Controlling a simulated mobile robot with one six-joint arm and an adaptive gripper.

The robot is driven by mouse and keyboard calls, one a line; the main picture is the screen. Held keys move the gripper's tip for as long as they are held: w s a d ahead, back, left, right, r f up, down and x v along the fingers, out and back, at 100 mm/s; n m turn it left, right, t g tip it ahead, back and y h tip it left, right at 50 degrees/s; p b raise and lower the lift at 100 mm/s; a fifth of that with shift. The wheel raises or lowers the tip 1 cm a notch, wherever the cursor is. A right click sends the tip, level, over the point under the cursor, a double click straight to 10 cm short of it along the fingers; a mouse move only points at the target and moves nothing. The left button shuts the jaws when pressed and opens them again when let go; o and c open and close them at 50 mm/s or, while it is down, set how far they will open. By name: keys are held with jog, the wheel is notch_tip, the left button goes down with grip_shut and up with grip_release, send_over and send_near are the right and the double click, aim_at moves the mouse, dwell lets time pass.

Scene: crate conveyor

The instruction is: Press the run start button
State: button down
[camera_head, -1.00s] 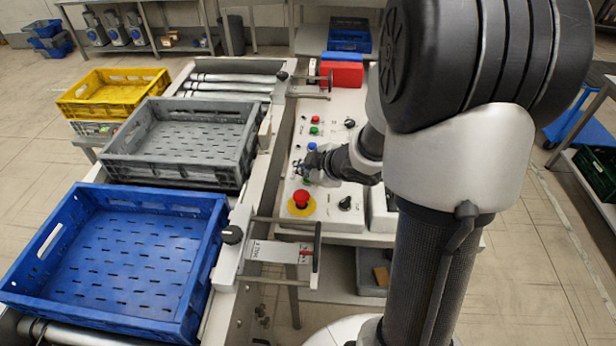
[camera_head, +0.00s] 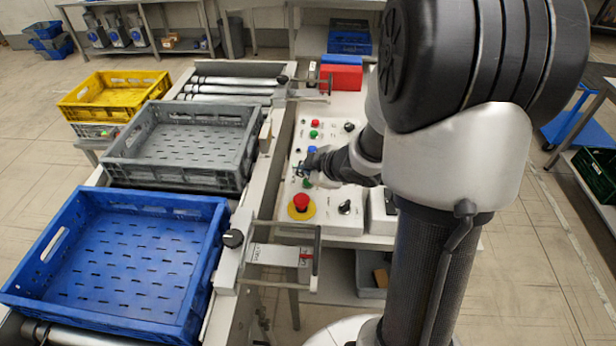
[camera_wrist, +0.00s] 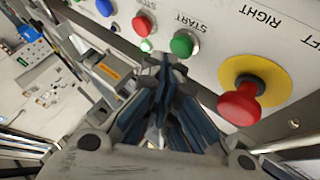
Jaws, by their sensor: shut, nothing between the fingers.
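The grey control panel (camera_head: 333,193) carries the buttons. A green button (camera_wrist: 182,44) with a START label beside it shows in the wrist view, between a small red button (camera_wrist: 142,25) and the large red mushroom button on a yellow disc (camera_wrist: 242,98). I cannot read a full "run start" label. My gripper (camera_wrist: 165,65) is shut and empty, its fingertips close to the green button in the picture; I cannot tell whether they touch the panel. In the head view my gripper (camera_head: 300,168) is low over the panel's left side, with a green button (camera_head: 308,183) just below it, partly hidden.
The mushroom button (camera_head: 301,202) is close in front of my gripper. A blue button (camera_head: 312,150) is just behind it. Black selector knobs (camera_head: 345,207) are on the right. The conveyor on the left carries a blue crate (camera_head: 215,215) and a grey crate (camera_head: 245,160).

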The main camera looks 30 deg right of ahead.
jog(key=shift+r, duration=0.25)
notch_tip(320, 180, up, 5)
jog(key=p, duration=0.5)
dwell(0.3)
dwell(0.5)
